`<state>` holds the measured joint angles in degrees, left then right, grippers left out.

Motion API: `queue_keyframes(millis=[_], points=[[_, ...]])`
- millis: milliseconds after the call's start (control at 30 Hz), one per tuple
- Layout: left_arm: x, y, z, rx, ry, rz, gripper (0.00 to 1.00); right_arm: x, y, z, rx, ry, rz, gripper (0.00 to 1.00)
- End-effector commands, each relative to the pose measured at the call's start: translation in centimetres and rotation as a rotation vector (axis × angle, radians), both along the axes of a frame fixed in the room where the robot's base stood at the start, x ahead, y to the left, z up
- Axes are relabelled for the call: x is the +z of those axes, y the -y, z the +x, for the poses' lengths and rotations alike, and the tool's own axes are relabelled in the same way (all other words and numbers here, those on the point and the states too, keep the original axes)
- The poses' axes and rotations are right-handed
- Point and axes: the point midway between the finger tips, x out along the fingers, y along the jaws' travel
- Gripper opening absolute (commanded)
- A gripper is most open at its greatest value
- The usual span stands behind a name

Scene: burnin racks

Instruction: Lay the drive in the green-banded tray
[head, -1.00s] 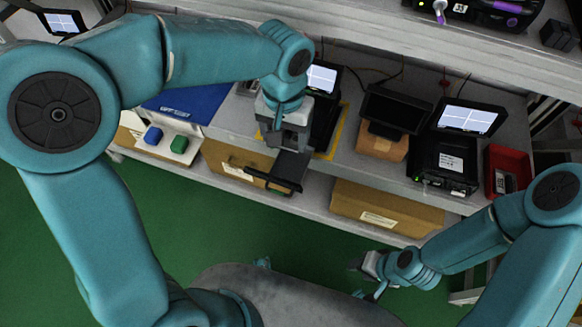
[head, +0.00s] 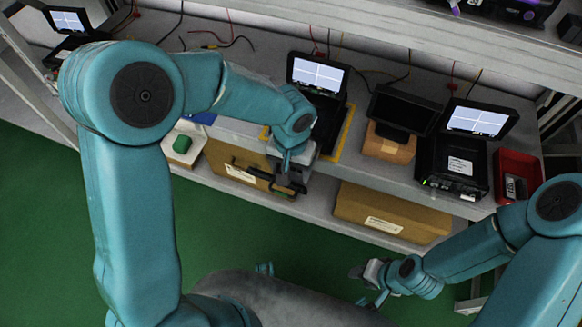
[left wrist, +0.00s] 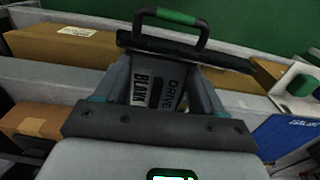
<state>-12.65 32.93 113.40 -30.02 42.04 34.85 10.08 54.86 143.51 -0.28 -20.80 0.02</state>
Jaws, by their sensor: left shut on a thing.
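My left gripper (head: 290,180) is shut on a dark unit whose label reads "DRIVE BLANK" (left wrist: 157,85). In the left wrist view the label shows between the fingers. Beyond it is a black crossbar with a handle (left wrist: 172,16) that carries a green band. I cannot tell whether this unit is the green-banded tray or only a blank. No separate drive can be made out. My right gripper (head: 366,274) is low at the right, away from the bench; its fingers are too small to read.
A black chassis with a lit screen (head: 318,73) stands on a yellow-edged mat behind the left gripper. Another chassis (head: 452,165) and a red bin (head: 518,163) stand to the right. Cardboard boxes (head: 388,212) fill the lower shelf.

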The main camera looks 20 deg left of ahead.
Motion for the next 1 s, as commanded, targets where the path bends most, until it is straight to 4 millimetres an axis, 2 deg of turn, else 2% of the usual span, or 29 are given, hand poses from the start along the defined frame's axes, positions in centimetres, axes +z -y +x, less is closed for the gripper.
queue_keyframes(millis=[267,300,367,800,933,1000], points=[[-1.1,0.0,-0.2,0.000,-0.006,0.001,0.38,-0.9,0.0,0.0,0.000,0.000,0.000,0.43],[-0.9,0.0,-0.2,0.000,-0.006,0.001,0.79,-0.8,0.0,0.0,0.000,0.000,0.000,0.43],[-0.9,0.0,-0.2,-0.001,-0.006,0.001,0.95,-0.8,0.0,0.0,0.000,0.000,0.000,0.43],[-0.7,0.0,-0.1,-0.001,-0.004,0.000,0.95,-0.6,0.0,0.0,0.000,0.000,0.000,0.43],[0.5,0.0,-0.1,0.000,-0.003,0.000,0.95,0.5,0.0,0.0,0.000,0.000,0.000,0.43],[1.5,0.0,0.0,0.000,0.002,-0.001,0.95,0.4,0.0,0.0,0.000,0.000,0.000,0.43]])
